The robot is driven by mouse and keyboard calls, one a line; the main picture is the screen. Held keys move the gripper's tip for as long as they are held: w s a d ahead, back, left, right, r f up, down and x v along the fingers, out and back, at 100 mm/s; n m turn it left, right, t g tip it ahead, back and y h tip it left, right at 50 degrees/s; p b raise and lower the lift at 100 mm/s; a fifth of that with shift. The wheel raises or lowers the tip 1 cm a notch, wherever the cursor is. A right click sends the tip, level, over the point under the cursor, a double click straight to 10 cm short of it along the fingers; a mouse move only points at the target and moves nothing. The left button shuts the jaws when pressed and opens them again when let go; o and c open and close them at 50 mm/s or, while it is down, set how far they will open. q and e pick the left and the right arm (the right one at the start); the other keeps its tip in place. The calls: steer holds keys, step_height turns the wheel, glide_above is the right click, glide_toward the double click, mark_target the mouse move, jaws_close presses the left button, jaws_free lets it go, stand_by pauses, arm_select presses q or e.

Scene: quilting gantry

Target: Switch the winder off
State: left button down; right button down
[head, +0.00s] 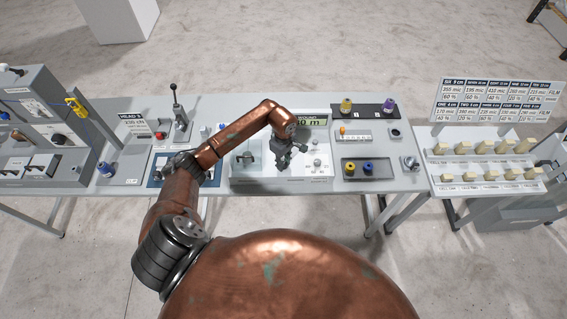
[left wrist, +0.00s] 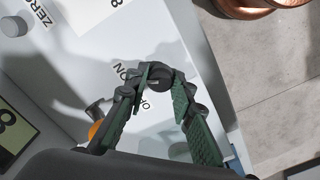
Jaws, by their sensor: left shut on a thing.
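The winder's panel (head: 240,181) is a pale plate in the middle of the bench, with a "WOUND" display (head: 318,121) at its back edge. My left gripper (head: 287,160) reaches down onto this panel. In the left wrist view its green-padded fingers (left wrist: 161,84) close around a small dark knob (left wrist: 158,74). "ON" and partly covered "OF" lettering is printed beside the knob. The fingers hide part of the knob, and I cannot tell which way it points. The knob is hidden by the gripper in the head view. My right gripper is not in view.
A grey button (left wrist: 14,27) marked "ZERO" is near the knob. A lever (head: 248,157) stands left of my gripper. A black tray (head: 367,168) with yellow and blue spools is to the right. Racks of pale blocks (head: 490,165) stand at far right, grey cabinets (head: 35,110) at far left.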

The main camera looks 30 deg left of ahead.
arm_select(q)
steer(key=shift+a+f+n+b, duration=0.1)
steer(key=shift+f+n+b, duration=0.15)
steer(key=shift+n+b, duration=1.55)
steer(key=shift+b, duration=0.7)
steer(key=n+b, duration=0.2)
steer(key=n, duration=0.2)
steer(key=shift+r+n, duration=0.1)
steer(key=shift+n, duration=0.2)
steer(key=n+b, duration=0.1)
steer(key=n, duration=0.1)
steer(key=shift+n, duration=0.3)
steer(key=shift+r+n, duration=0.1)
steer(key=shift+n, duration=0.4)
steer(key=c, duration=1.7)
jaws_free()
steer(key=shift+o, duration=0.2)
